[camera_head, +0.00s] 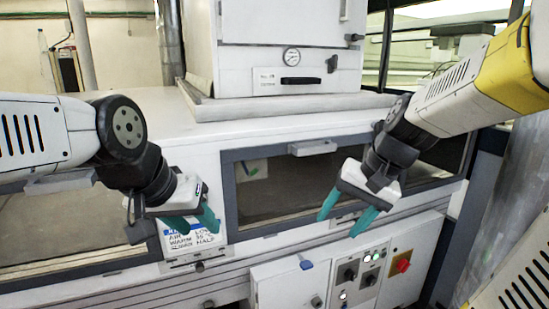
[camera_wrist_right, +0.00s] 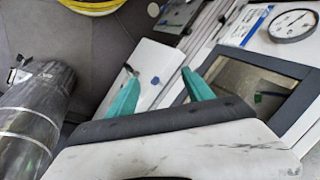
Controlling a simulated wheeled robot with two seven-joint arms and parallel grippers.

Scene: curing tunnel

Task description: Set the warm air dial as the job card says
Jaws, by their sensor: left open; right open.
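The job card (camera_head: 192,238) hangs on the front at left, partly covered by my left gripper. Its visible lines read air low, warm 35 °C and a last line ending in half. My left gripper (camera_head: 200,222) is open and empty in front of it. The control panel (camera_head: 340,294) at lower right carries black knobs, one at left (camera_head: 347,273) and one at right (camera_head: 368,280); their labels are too small to read. My right gripper (camera_head: 343,223) is open and empty, above and in front of this panel, apart from the knobs. Its fingers also show in the right wrist view (camera_wrist_right: 160,95).
A red knob (camera_head: 403,266) and small lit lamps (camera_head: 374,255) are on the panel. A blue tag (camera_head: 306,265) sits at its upper left. A framed window (camera_head: 290,190) with a protruding handle (camera_head: 313,148) lies behind my grippers.

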